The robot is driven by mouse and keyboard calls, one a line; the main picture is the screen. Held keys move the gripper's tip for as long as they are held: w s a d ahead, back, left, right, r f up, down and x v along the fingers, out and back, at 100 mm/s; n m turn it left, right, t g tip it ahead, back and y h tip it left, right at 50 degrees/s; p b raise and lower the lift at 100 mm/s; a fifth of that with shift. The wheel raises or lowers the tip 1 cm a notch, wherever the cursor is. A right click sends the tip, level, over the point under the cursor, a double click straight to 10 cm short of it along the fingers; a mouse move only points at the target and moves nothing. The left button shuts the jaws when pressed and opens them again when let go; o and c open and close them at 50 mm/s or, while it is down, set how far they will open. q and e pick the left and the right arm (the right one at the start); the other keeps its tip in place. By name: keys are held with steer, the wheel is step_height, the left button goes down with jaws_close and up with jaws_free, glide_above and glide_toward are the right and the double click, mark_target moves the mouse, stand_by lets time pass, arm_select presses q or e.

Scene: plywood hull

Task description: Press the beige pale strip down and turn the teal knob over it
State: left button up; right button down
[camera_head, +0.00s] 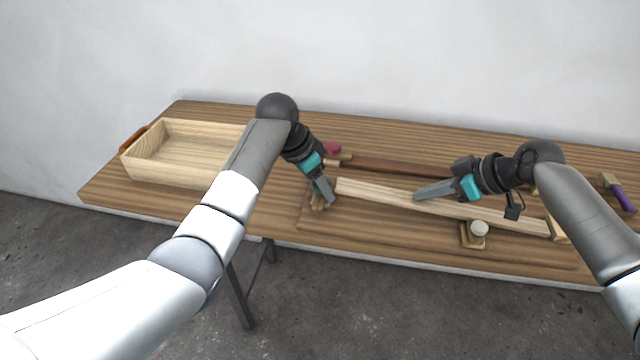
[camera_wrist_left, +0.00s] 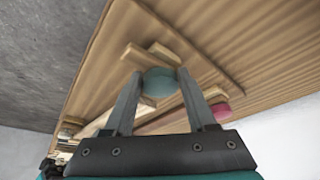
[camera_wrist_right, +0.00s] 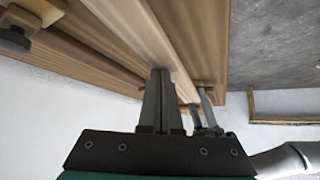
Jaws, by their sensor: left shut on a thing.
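The beige pale strip (camera_head: 375,190) lies lengthwise on a wooden board; it also shows in the left wrist view (camera_wrist_left: 103,122) and right wrist view (camera_wrist_right: 150,32). My left gripper (camera_head: 330,198) is at the strip's left end. In the left wrist view the teal knob (camera_wrist_left: 160,83) sits between its fingers, gripped, with a wooden crosspiece (camera_wrist_left: 134,55) under it. In the head view the knob is hidden by the gripper. My right gripper (camera_head: 418,196) has its fingers together, tips at the strip's upper face near its middle; whether they touch is hard to tell.
A cream knob (camera_head: 479,228) on a wooden tab stands at the strip's near side, and a crimson knob (camera_head: 332,148) behind. A dark brown strip (camera_head: 400,166) lies behind the pale one. An open wooden box (camera_head: 140,165) is at left, a purple-handled tool (camera_head: 624,198) at right.

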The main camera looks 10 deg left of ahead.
arm_select(q)
steer(key=shift+a, duration=0.1)
arm_select(e)
steer(key=shift+f, duration=0.5)
arm_select(q)
steer(key=o, duration=1)
steer(key=shift+c, duration=0.2)
arm_select(e)
steer(key=shift+s, duration=0.1)
arm_select(q)
steer(key=o, duration=0.5)
steer(key=shift+c, duration=0.2)
arm_select(e)
steer(key=shift+f, duration=0.15)
steer(key=shift+a, duration=0.1)
arm_select(q)
steer(key=shift+r, duration=0.1)
